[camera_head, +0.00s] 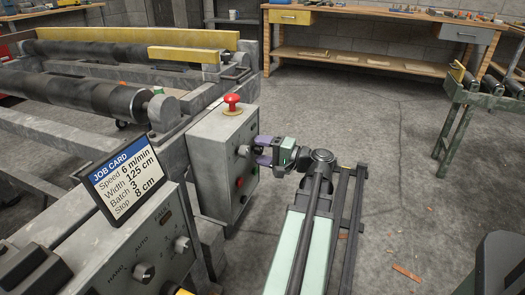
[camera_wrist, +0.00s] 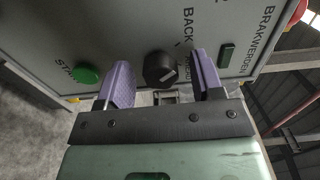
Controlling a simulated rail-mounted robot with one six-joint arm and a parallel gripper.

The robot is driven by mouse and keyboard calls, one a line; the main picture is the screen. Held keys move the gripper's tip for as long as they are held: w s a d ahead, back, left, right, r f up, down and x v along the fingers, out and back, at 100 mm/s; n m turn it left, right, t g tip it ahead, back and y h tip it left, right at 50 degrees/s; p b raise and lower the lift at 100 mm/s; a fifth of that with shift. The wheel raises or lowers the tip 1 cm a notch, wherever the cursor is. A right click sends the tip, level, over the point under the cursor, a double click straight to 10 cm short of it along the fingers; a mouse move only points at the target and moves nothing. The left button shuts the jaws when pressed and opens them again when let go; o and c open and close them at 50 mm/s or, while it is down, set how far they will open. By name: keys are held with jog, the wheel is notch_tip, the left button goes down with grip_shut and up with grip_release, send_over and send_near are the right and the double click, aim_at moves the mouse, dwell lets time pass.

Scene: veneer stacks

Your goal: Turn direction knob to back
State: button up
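The direction knob (camera_wrist: 160,68) is a round black knob with a pale mark on the grey control box (camera_head: 212,140). The "BACK" lettering (camera_wrist: 188,25) is beside it, and another label is partly hidden by a finger. In the head view the knob (camera_head: 244,150) shows just left of the fingertips. My gripper (camera_wrist: 163,80) has purple fingers spread apart, one on each side of the knob in the wrist view, with visible gaps. In the head view my gripper (camera_head: 263,150) faces the panel. I cannot tell whether the fingertips reach past the knob's face.
A green START button (camera_wrist: 85,75) and a dark green rectangular part (camera_wrist: 226,54) flank the knob. A red mushroom button (camera_head: 232,101) tops the box. A job card (camera_head: 124,183) stands on a nearer panel (camera_head: 125,262). Open floor (camera_head: 385,150) lies to the right.

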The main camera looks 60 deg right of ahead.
jog(key=v, duration=1)
jog(key=shift+s, duration=0.4)
jog(key=shift+r, duration=0.1)
